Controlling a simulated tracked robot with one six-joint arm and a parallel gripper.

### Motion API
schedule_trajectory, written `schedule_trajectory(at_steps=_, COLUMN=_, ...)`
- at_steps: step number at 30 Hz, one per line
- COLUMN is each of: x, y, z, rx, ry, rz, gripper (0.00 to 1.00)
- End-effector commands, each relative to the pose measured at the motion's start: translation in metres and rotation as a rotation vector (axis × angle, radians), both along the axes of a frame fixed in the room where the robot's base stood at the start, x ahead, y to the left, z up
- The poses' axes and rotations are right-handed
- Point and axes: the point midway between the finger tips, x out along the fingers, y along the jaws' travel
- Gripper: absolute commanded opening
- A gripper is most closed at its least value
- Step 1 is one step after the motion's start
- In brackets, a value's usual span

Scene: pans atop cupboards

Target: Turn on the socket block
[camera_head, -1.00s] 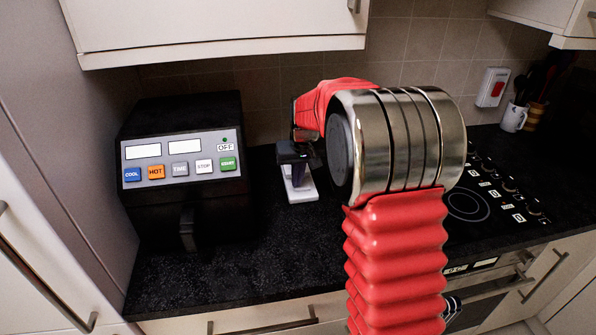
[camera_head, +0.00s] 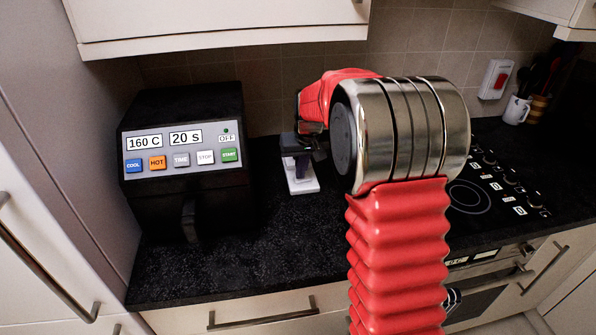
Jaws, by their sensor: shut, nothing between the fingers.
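The white socket block (camera_head: 302,186) lies on the black counter to the right of the black appliance (camera_head: 165,215). A dark greyish-purple piece (camera_head: 293,146) covers its far part; I cannot tell whether it is a plug. My gripper (camera_head: 318,152) is shut and empty, at the right side of this piece, close above the block. My wrist hides part of the gripper, and I cannot tell whether it touches anything. The block's switch is not clearly visible. The appliance's displays (camera_head: 165,141) are lit and read 160 C and 20 S.
A cream cupboard (camera_head: 215,25) hangs above the counter. A tall cupboard side stands at the left. A hob (camera_head: 490,185) lies at the right, with a white mug (camera_head: 516,110) and a wall switch (camera_head: 495,79) behind. The front counter (camera_head: 240,265) is clear.

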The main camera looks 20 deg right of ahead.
Motion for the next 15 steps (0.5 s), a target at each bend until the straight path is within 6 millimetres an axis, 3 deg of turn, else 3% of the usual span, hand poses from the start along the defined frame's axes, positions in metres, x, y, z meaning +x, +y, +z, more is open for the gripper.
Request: schedule_trajectory(at_steps=15, x=-0.0007, y=-0.0057, z=0.0031, rx=0.000, ry=-0.002, rz=0.000, gripper=0.00)
